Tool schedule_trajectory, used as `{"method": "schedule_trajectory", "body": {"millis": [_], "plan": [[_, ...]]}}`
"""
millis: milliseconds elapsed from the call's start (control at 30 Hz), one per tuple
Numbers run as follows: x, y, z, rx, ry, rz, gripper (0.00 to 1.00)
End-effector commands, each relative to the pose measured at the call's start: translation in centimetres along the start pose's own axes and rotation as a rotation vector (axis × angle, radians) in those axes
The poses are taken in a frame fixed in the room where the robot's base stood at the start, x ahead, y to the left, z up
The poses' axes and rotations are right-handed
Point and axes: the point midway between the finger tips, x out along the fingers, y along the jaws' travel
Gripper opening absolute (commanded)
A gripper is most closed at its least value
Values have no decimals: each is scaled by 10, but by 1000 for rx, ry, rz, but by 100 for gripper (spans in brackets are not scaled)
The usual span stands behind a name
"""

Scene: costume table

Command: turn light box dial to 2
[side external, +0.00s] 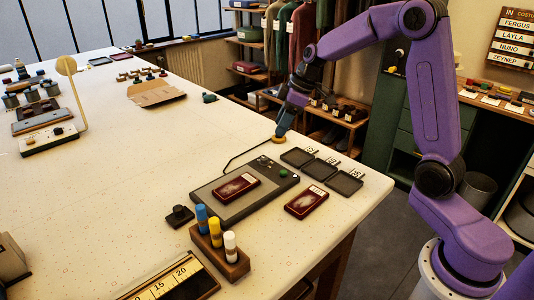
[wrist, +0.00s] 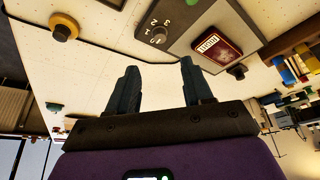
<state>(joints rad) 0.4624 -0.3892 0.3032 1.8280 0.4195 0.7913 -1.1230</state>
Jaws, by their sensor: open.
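The light box (side external: 213,194) is a flat dark-framed panel with a pale top near the table's right edge. Its round dial (side external: 264,161) is at the far corner. In the wrist view the dial (wrist: 158,35) has small digits around it; its setting is too small to read surely. My gripper (side external: 281,133) is beyond the light box in the side view, apart from the dial. In the wrist view my gripper (wrist: 160,66) is open and empty, its two fingers apart, with the dial beyond the fingertips.
A dark red card (side external: 236,186) lies on the light box, another (side external: 306,202) beside it. A green button (side external: 284,173) sits near the dial. Small trays (side external: 320,169) lie right; a bottle rack (side external: 228,262) stands in front.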

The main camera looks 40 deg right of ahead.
Motion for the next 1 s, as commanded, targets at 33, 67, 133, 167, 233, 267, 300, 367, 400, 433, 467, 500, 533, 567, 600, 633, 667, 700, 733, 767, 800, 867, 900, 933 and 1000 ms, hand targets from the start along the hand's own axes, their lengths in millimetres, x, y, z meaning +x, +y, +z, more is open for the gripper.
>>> {"method": "schedule_trajectory", "body": {"millis": [33, 67, 133, 167, 233, 267, 300, 367, 400, 433, 467, 500, 533, 567, 600, 633, 667, 700, 733, 767, 800, 867, 900, 933, 1000], "plan": [[11, -1, 0, 0, -3, -5, 50], [17, -1, 0, -1, -3, -5, 50], [30, -1, 1, 0, -4, -4, 50], [36, -1, 1, 1, -4, -5, 50], [49, -1, 1, 0, -4, -5, 50], [55, -1, 1, -1, -4, -4, 50], [62, -1, 1, 0, -4, -5, 50], [73, -1, 1, 0, -4, -4, 50], [79, -1, 1, 0, -3, -4, 50], [84, -1, 1, 0, -3, -3, 50], [88, -1, 1, 0, -3, -3, 50], [94, -1, 0, 0, -3, -2, 50], [97, 0, 0, 0, -2, -2, 50], [100, 0, 0, 0, -1, -2, 50], [104, 0, 0, -1, -1, -2, 50], [107, 0, 0, -1, -1, -1, 50], [108, 0, 0, -1, -1, -1, 50], [111, 0, 0, -1, 0, 0, 50], [112, 0, 0, 0, 0, -1, 50], [113, 0, 0, 0, 0, -1, 50], [114, 0, 0, 0, 0, -1, 50], [115, 0, 0, 0, 0, 0, 50], [115, 0, 0, 0, 0, 0, 50], [115, 0, 0, 0, 0, 0, 50], [114, 0, 0, 0, 0, 0, 50]]}}
